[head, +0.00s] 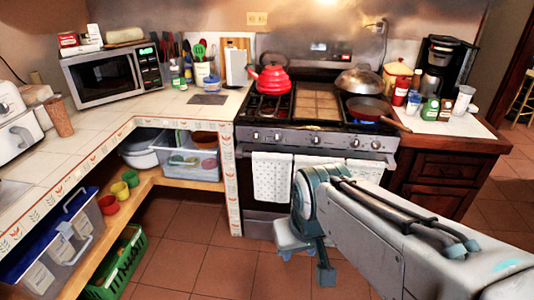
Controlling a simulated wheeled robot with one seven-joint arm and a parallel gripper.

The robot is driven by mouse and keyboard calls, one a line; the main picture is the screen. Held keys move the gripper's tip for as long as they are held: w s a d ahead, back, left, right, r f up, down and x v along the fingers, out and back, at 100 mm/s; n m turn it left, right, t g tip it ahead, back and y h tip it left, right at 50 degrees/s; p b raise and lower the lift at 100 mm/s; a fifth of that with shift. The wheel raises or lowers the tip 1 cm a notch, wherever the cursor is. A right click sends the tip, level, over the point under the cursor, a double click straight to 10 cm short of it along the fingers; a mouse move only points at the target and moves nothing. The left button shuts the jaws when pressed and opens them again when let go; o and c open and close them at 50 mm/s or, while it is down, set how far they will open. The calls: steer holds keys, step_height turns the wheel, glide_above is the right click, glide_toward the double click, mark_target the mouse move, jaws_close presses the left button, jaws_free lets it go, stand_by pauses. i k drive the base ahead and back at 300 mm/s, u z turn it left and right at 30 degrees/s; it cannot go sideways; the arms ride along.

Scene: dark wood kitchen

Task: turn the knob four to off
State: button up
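The stove (300,205) stands against the back wall with a row of several knobs along its steel front panel. Counting from the left, the fourth knob (355,143) is on the right half of the panel; its exact angle is too small to read. A bluish glow shows under the frying pan (368,106) on the front right burner. My gripper (325,272) hangs low in front of the oven door, below and left of that knob and apart from it. It looks empty, but its finger opening is not clear.
Towels (272,178) hang on the oven handle below the knobs. A red kettle (272,78) and a covered pan (360,78) stand on the stove. The pan's handle juts over the right front edge. Tiled floor is clear before the stove.

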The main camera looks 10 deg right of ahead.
mark_target(376, 145)
steer(key=z, duration=1.15)
steer(key=k, duration=0.15)
steer(key=u, duration=2.05)
steer(key=i, duration=1)
steer(key=z, duration=0.9)
steer(key=i, duration=0.65)
steer(key=z, duration=0.95)
steer(key=i, duration=0.2)
steer(key=z, duration=0.2)
steer(key=k, duration=1.25)
steer(key=z, duration=0.55)
steer(key=i, duration=0.75)
steer(key=z, duration=0.4)
